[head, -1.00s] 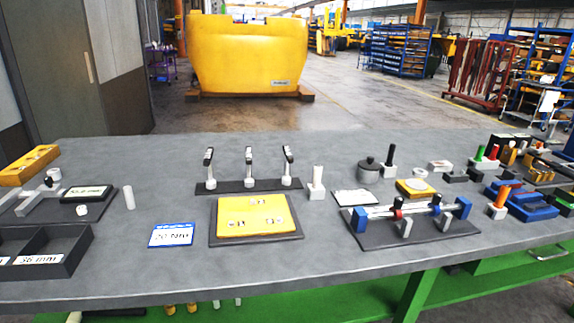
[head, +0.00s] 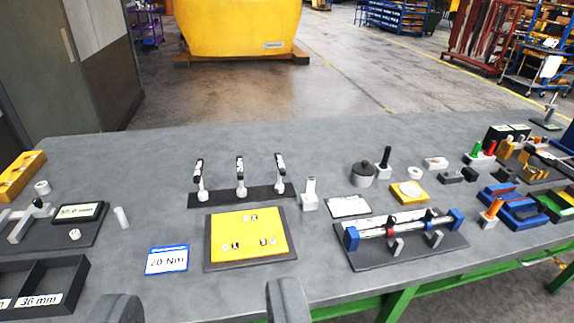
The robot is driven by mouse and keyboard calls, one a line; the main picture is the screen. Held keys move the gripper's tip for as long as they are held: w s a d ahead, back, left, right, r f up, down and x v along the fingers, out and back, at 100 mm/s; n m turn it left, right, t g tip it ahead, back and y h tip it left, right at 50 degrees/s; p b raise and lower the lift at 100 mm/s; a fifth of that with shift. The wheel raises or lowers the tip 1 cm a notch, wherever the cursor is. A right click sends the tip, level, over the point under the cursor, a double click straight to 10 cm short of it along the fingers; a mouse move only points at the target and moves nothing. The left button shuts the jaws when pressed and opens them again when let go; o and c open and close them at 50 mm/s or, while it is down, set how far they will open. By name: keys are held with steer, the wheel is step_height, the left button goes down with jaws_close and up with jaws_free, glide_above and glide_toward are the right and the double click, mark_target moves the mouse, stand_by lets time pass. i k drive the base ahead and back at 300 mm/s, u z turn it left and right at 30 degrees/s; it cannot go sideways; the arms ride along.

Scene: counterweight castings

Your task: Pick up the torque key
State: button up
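No object is marked clearly as the torque key. Three upright tools with dark tops and pale lower ends stand in a row on a dark rack (head: 262,195) at mid-table; the middle tool (head: 240,175) is one of them. A silver bar (head: 408,228) with a red ring lies across blue end supports on a dark base at the right. I cannot tell which of these is the key. A blue-edged card (head: 167,260) with an Nm value lies at the front left. My gripper (head: 203,306) is open and empty at the bottom edge, its two grey fingers wide apart.
A yellow plate (head: 246,236) with numbered marks lies on a dark mat. A black divided tray (head: 72,276) is at the front left. A grey lidded pot (head: 363,174) and small blocks stand at the right. A yellow casting (head: 240,30) stands beyond the table.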

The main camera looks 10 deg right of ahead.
mark_target(279, 188)
steer(key=u, duration=0.1)
steer(key=i, duration=1.75)
steer(key=u, duration=0.45)
